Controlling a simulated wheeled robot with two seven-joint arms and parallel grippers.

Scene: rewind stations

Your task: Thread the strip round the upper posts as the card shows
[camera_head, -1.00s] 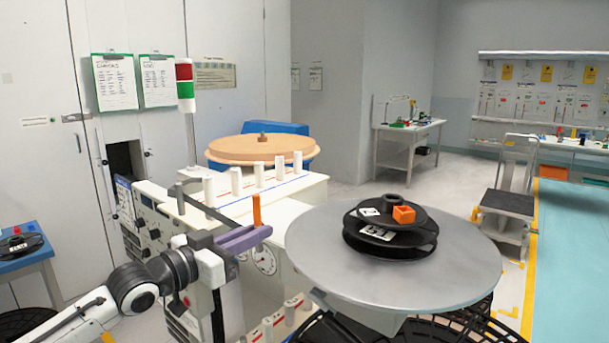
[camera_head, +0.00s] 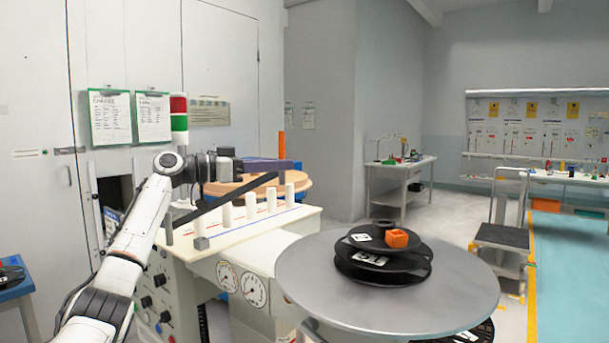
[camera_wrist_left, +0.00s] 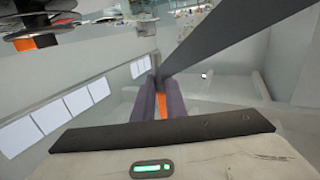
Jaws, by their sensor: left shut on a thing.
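My left gripper (camera_head: 280,167), with purple fingers, is shut on the upright orange tab (camera_head: 282,145), held above the far end of the row of posts. The orange tab (camera_wrist_left: 161,105) also shows between the fingers in the left wrist view. Several white upper posts (camera_head: 250,206) stand upright on the machine top. In the wrist view the strip (camera_wrist_left: 225,40) runs off to the upper right. Clipboards (camera_head: 109,117) hang on the wall; their print is too small to read.
A grey round table (camera_head: 300,285) carries black reels (camera_head: 350,270) and an orange box (camera_head: 396,238) at the front right. A red and green signal lamp (camera_head: 179,120) stands at the left. A cart (camera_head: 502,237) stands farther right.

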